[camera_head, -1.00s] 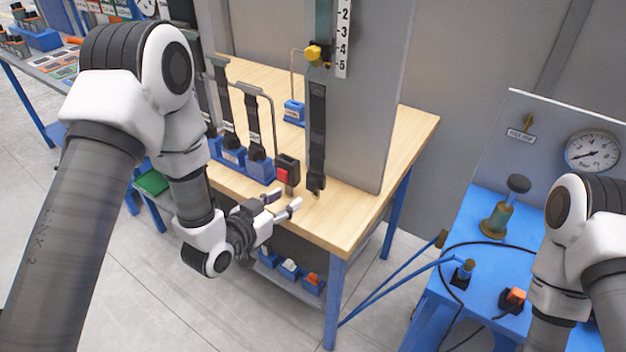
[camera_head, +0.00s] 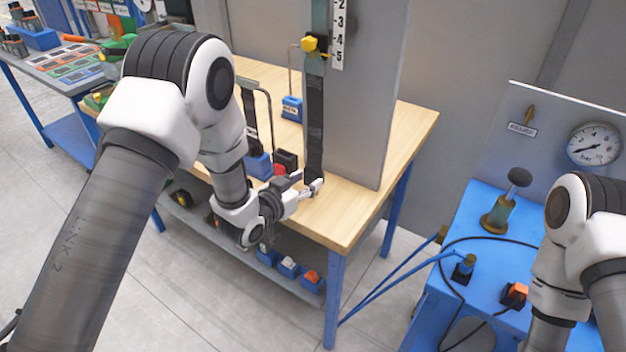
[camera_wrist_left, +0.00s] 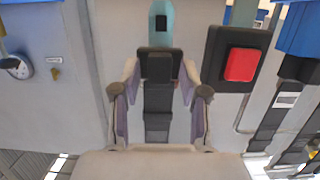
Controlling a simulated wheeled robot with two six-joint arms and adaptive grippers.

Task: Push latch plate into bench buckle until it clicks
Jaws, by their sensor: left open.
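The latch plate shows in the left wrist view as a pale tongue (camera_wrist_left: 160,35) with a dark slot, joined to a black body (camera_wrist_left: 158,66) on a black strap (camera_wrist_left: 158,102). In the head view the strap (camera_head: 315,120) hangs in front of the grey panel. My left gripper (camera_head: 312,186) is at its lower end. In the wrist view the open fingers (camera_wrist_left: 159,84) stand on either side of the black body, with gaps. The bench buckle (camera_head: 286,160), black with a red button, is just left of the strap; the wrist view shows it (camera_wrist_left: 240,62) at right. The right gripper is out of view.
Another strap in a blue holder (camera_head: 257,165) stands left of the buckle, close to my left arm. The grey panel (camera_head: 365,110) rises behind the strap. The wooden bench top (camera_head: 345,215) is clear at its front right corner.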

